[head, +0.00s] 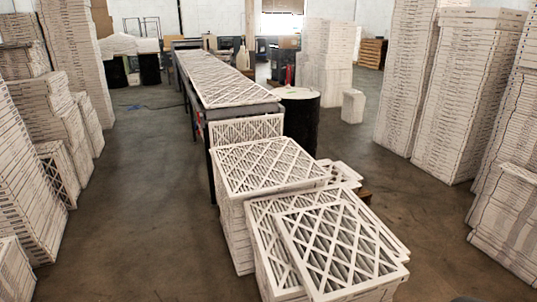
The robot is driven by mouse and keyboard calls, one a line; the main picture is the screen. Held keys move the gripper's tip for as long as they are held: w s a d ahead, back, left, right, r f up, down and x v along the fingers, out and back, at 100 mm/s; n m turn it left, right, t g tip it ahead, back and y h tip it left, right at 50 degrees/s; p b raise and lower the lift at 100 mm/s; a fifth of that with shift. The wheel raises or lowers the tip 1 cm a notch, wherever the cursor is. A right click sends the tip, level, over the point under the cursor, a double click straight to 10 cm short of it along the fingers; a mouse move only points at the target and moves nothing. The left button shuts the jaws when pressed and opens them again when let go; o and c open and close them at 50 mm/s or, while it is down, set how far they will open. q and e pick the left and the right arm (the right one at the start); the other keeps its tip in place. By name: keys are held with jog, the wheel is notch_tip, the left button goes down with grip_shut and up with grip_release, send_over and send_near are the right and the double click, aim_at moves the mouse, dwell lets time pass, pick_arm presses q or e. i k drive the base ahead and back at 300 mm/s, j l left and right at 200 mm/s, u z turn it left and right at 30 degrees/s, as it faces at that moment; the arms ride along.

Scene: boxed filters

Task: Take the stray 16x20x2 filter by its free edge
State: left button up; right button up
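A white-framed filter with a diamond lattice face (342,250) lies askew on top of the nearest stack, at the bottom right of centre. Its near and right edges jut out over the pile. Another filter (262,220) shows partly under it, turned at a different angle. No size marking is readable, so I cannot tell for sure which filter is the 16x20x2 one. Neither of my grippers is in view.
A taller filter stack (270,165) stands just behind. A long table (192,92) bearing filters runs back from there, with a black drum (300,125) beside it. Tall stacks line the left (75,70) and right (465,95). Bare floor (150,200) lies left of the pile.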

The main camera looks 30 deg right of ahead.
aim_at(335, 255)
jog(key=i+j, duration=0.3)
jog(key=i, duration=0.25)
jog(key=i+j, duration=0.35)
jog(key=i, duration=0.15)
jog(key=z, duration=0.45)
jog(key=i+j+z, duration=0.1)
jog(key=z, duration=0.75)
jog(key=i+j+z, duration=0.1)
jog(key=z, duration=0.3)
